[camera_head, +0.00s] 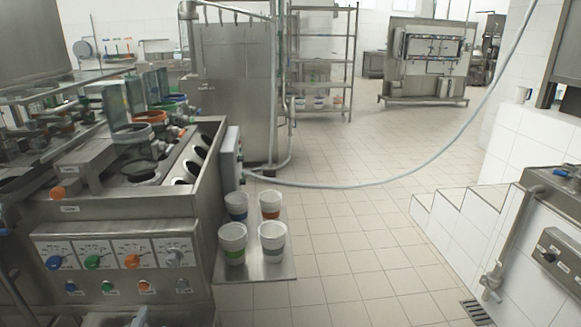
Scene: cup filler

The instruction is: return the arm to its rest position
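Neither of my grippers can be made out in the head view. The cup filler machine (120,212) stands at the left, with coloured knobs and buttons on its front panel. A metal side shelf (255,271) sticks out from its right side. On it stand upright white cups: one with a blue band (236,207), one with an orange band (270,205), one with a green band (232,243) and one with a grey band (272,243).
The tiled floor (370,240) right of the shelf is clear. A grey hose (370,184) hangs across the room. White tiled steps (460,220) and a steel unit (550,240) stand at the right. A wire rack (322,60) stands at the back.

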